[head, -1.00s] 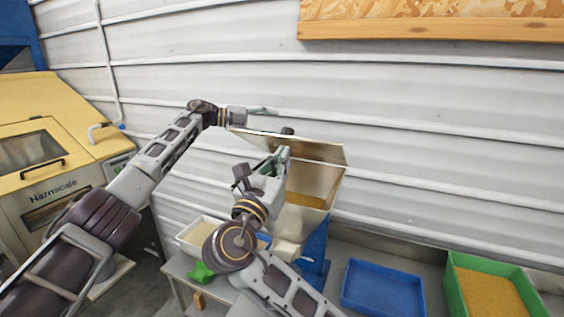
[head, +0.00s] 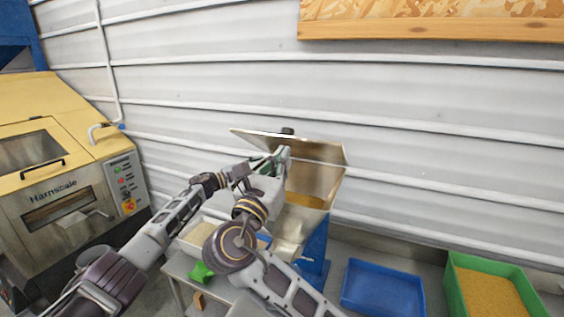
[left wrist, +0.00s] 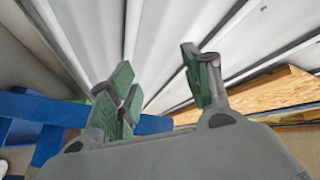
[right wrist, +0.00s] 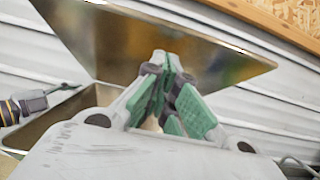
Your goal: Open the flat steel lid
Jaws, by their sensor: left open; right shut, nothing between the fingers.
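The flat steel lid (head: 325,176) stands raised and tilted above the hopper (head: 316,250), leaving its mouth exposed. In the right wrist view the lid's broad face (right wrist: 225,68) rises just behind my fingers. My right gripper (head: 282,156) is shut and empty, its green fingers in front of the lid; I cannot tell whether they touch it. My left gripper (head: 256,163) is left of the right one, partly hidden by it. Its green fingers are apart and empty in the left wrist view (left wrist: 160,82). It also shows at the left of the right wrist view (right wrist: 68,90).
A blue tray (head: 383,310) and a green bin of yellow granules (head: 450,290) stand right of the hopper. A white tray (head: 185,243) and a green scoop (head: 201,272) lie left. A yellow machine (head: 60,130) stands far left. The corrugated wall is close behind the lid.

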